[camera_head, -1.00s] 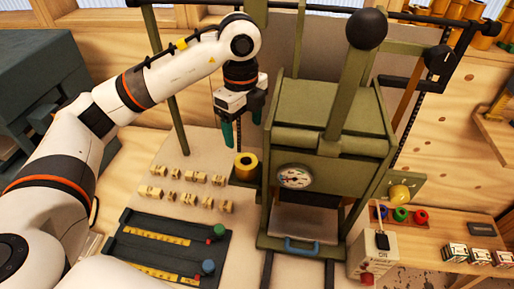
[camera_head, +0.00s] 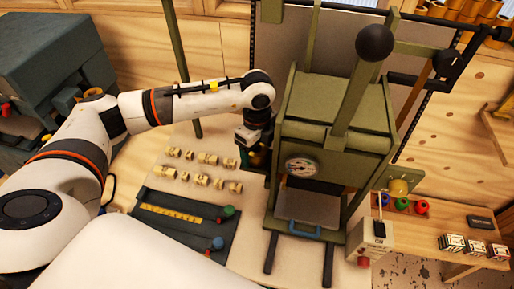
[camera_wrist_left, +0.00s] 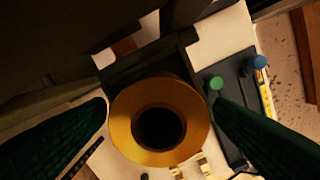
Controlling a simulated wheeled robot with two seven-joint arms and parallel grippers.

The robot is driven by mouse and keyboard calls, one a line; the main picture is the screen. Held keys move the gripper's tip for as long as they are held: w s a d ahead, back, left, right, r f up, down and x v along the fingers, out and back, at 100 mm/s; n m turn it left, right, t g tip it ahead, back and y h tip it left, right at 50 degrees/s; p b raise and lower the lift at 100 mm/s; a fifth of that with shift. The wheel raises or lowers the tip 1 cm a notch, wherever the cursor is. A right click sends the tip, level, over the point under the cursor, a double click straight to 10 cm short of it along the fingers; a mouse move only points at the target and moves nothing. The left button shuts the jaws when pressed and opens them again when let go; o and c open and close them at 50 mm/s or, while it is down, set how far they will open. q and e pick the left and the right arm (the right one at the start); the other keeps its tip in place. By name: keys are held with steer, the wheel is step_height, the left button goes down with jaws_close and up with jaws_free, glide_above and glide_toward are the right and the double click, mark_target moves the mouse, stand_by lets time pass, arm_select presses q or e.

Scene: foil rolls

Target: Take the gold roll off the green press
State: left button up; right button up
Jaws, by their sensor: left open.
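The green press (camera_head: 340,102) stands right of centre in the head view, with a dial on its front and a lever with a black knob. The gold roll (camera_wrist_left: 122,124) shows end-on in the left wrist view, a gold ring with a dark hole, at the press's dark side shelf. My left gripper (camera_wrist_left: 158,104) is open, with one green finger on each side of the roll; I cannot tell whether they touch it. In the head view the left gripper (camera_head: 252,155) is at the press's left side and mostly hides the roll. My right gripper is not in view.
Several small brass-coloured pieces (camera_head: 208,158) lie on the board left of the press. A dark tray (camera_head: 165,235) with yellow strips and coloured knobs is in front of them. A switch box (camera_head: 372,240) and a wooden side table (camera_head: 440,235) stand to the right.

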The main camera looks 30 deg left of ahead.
mark_target(257, 148)
arm_select(q)
steer(key=shift+f, duration=0.3)
steer(key=c, duration=1.1)
steer(key=shift+r, duration=0.25)
steer(key=shift+w+r+b, duration=0.1)
steer(key=shift+r+b, duration=0.2)
step_height(257, 148, up, 17)
steer(key=b, duration=0.4)
